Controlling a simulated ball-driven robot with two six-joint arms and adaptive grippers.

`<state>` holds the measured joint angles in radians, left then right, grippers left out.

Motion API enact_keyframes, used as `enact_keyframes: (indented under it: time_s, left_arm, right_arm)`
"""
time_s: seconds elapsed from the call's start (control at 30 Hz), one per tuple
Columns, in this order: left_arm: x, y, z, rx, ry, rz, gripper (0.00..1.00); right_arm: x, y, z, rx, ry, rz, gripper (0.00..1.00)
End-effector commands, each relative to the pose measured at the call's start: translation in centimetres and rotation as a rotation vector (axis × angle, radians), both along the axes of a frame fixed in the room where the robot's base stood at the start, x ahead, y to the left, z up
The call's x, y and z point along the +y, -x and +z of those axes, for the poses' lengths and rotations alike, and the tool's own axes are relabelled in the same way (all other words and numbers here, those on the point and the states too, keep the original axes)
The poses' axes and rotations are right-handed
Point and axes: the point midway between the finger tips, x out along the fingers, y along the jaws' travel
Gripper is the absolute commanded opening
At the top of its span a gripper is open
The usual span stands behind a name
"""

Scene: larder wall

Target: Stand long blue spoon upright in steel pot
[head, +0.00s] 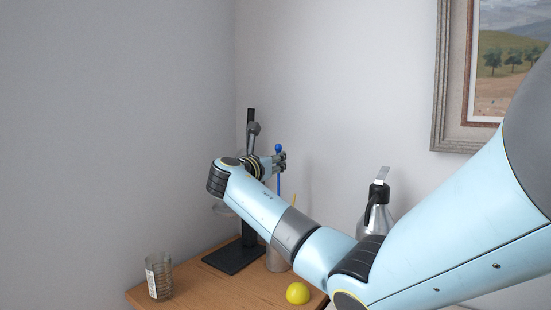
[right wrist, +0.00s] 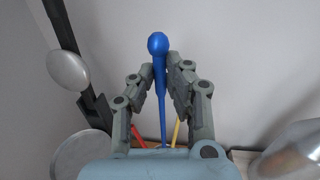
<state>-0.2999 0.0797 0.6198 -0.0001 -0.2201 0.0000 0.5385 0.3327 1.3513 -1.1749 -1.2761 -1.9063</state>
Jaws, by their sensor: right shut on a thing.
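The long blue spoon (head: 279,149) stands roughly upright in the head view, its round blue end above my right gripper (head: 279,163). In the right wrist view the fingers of that gripper (right wrist: 164,82) are shut on the blue spoon (right wrist: 158,74), with the round end past the fingertips. A grey pot (head: 277,261), apparently the steel one, stands on the table below, partly hidden by my right arm. The spoon's lower end is hidden behind that arm, so I cannot tell whether it is inside the pot. My left gripper is not in view.
A black stand (head: 236,254) with hanging utensils is beside the pot. A ribbed glass (head: 159,276) is at the table's left, a yellow ball (head: 297,293) in front, a steel flask (head: 375,212) at right. A yellow stick (right wrist: 176,132) and a red one (right wrist: 108,130) show near the spoon.

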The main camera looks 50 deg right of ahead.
Motion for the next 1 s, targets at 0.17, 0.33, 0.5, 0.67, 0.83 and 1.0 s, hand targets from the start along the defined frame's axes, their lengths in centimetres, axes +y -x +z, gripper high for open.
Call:
enact_keyframes:
  time_s: [0.17,0.33,0.5,0.67,0.83,1.0]
  left_arm:
    - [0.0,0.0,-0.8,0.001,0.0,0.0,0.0]
    - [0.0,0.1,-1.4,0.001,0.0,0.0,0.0]
    - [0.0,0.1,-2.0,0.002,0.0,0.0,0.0]
    - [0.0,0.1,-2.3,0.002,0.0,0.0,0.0]
    - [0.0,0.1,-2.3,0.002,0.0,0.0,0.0]
    - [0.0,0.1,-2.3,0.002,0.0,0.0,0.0]
  right_arm:
    - [0.0,0.0,-1.8,0.002,0.0,0.0,0.0]
    - [0.0,0.0,-3.3,0.003,0.001,-0.001,0.0]
    - [0.0,0.0,-4.7,0.002,0.0,-0.001,0.0]
    - [0.0,0.0,-5.4,0.001,0.0,0.0,0.0]
    - [0.0,0.0,-5.4,0.0,0.001,0.0,0.0]
    - [0.0,0.0,-5.4,0.0,0.001,0.0,0.17]
